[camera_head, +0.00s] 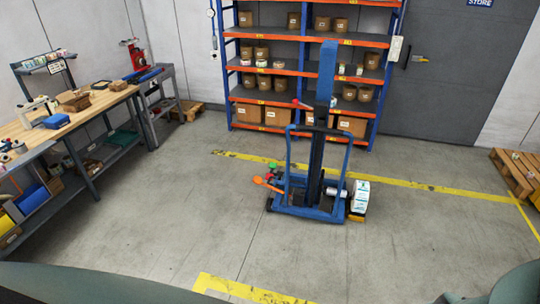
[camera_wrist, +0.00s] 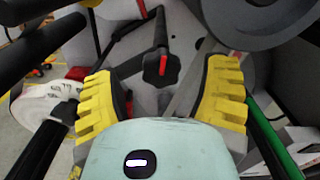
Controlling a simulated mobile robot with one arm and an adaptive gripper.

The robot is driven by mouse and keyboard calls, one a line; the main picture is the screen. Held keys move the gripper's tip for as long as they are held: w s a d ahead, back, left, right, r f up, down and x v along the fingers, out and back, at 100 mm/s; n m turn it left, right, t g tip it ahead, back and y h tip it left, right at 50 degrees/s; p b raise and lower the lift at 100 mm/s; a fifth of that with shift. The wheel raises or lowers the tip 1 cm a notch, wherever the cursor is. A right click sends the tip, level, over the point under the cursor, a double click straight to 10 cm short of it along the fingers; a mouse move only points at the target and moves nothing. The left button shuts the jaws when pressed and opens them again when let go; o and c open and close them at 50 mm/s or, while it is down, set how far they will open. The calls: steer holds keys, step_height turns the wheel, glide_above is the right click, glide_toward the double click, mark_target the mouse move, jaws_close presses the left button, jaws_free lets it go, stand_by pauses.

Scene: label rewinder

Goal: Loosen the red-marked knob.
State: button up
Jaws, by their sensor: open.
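The red-marked knob (camera_wrist: 160,68) is black with several lobes and a bright red mark on its right side. It shows near the upper middle of the wrist view, with a dark arm or lever rising above it against a grey panel. My gripper (camera_wrist: 163,80) is open, with one yellow ribbed finger on each side of the knob in the picture. Clear gaps show between the fingers and the knob, and nothing is held. The depth between fingertips and knob is hard to tell. Neither the knob nor my gripper can be made out in the head view.
In the wrist view, a dark disc (camera_wrist: 262,18) fills the upper right, and a white roll (camera_wrist: 42,103) lies left of the fingers. A green rod (camera_wrist: 272,140) runs at lower right. In the head view, a blue lift cart (camera_head: 318,205) stands on open floor before shelves (camera_head: 310,68).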

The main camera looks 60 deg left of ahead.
steer(key=shift+x, duration=1.15)
steer(key=c, duration=1.2)
steer(key=shift+b, duration=0.35)
